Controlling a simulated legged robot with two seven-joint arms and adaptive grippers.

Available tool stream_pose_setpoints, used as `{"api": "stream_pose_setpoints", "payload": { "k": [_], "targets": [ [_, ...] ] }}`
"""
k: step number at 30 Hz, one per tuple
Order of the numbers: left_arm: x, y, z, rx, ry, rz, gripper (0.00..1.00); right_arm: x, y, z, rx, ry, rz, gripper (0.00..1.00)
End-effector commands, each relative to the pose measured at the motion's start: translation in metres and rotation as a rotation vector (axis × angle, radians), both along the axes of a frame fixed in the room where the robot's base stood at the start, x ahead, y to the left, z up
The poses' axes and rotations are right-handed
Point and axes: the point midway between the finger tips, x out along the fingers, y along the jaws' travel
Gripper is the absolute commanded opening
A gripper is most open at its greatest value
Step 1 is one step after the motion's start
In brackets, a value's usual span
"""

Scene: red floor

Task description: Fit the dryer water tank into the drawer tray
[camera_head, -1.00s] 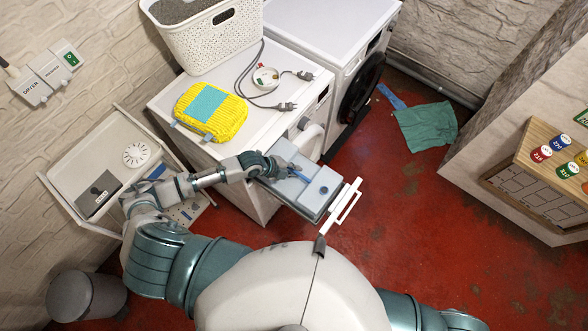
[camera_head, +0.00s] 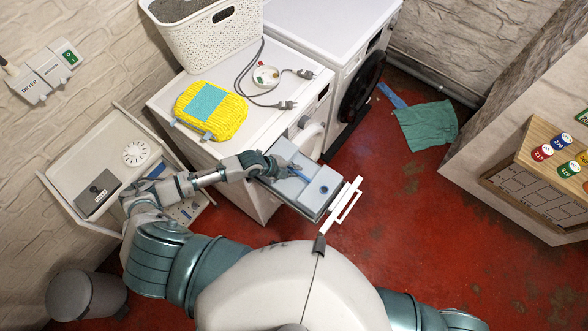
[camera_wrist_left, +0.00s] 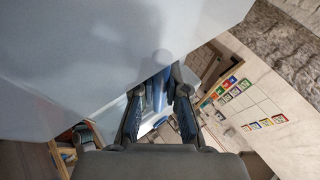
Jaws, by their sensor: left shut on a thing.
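The water tank (camera_head: 296,187) is a flat light-blue box with a blue handle strip and a dark round cap. It lies in the pulled-out drawer tray (camera_head: 318,217), which has a white front with a handle (camera_head: 345,201). From this view I cannot tell whether it is fully seated. My left gripper (camera_head: 283,169) is at the tank's dryer-side end, shut on its blue handle. In the left wrist view the fingers (camera_wrist_left: 159,95) are around a blue part, and the pale tank surface (camera_wrist_left: 80,45) fills the upper left. My right gripper is out of view.
The dryer (camera_head: 270,127) carries a yellow bundle (camera_head: 210,110), a cable and a white basket (camera_head: 208,40). A washer (camera_head: 330,45) stands beside it. A green cloth (camera_head: 427,125) lies on the red floor. A wooden box (camera_head: 545,165) is at right. The floor right of the drawer is clear.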

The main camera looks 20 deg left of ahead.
Motion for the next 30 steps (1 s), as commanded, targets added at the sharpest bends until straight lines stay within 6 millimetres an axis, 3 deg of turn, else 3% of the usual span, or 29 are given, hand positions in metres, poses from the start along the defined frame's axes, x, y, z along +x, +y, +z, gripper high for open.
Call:
{"api": "stream_pose_setpoints", "payload": {
  "k": [11, 30],
  "targets": [
    [0.001, 0.0, 0.018, -0.001, -0.002, -0.001, 0.0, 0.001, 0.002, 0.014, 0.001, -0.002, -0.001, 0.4],
    [0.001, 0.0, 0.018, -0.002, -0.001, 0.0, 0.0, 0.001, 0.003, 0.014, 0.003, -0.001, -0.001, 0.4]
  ]
}}
